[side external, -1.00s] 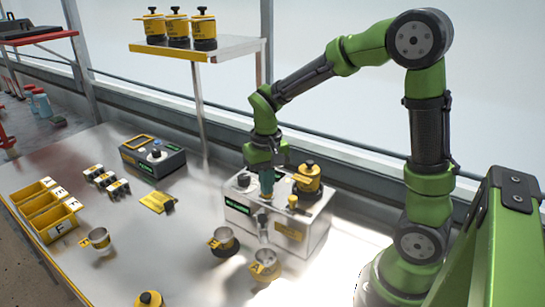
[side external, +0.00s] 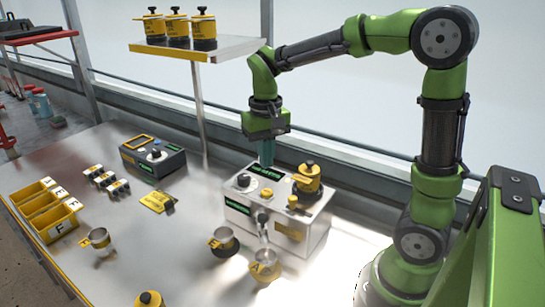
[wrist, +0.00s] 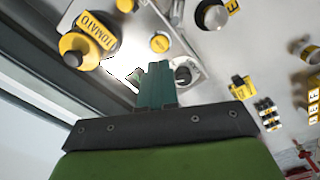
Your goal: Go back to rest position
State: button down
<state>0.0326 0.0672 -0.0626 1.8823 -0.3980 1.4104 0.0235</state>
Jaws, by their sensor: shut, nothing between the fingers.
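My gripper (side external: 266,153) is shut and empty, pointing down. It hangs in the air above the back of the grey seeder box (side external: 318,232), apart from it. In the wrist view the closed teal fingers (wrist: 157,85) show in the middle, with the box top beyond them. A yellow container with a black knob (side external: 308,178) sits on the box; in the wrist view it reads TOMATO (wrist: 88,40). A black dial (side external: 243,181) and a small yellow knob (side external: 292,202) are also on the box.
Metal cups (side external: 224,240) with yellow tags stand in front of the box. Yellow bins (side external: 61,222) and a dark control unit (side external: 152,158) are to the left. A shelf (side external: 225,48) with several yellow containers is behind. The air around my gripper is clear.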

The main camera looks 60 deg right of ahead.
jog(key=shift+r, duration=0.25)
jog(key=s+a+r+n+t+y, duration=0.1)
jog(key=s+a+t, duration=0.2)
jog(key=s, duration=0.2)
jog(key=s+a+r+n+t+y, duration=0.1)
jog(key=s+a+r+t, duration=0.1)
jog(key=s, duration=0.4)
jog(key=shift+a+r+t, duration=0.25)
jog(key=shift+a+t, duration=0.5)
jog(key=shift+t, duration=0.35)
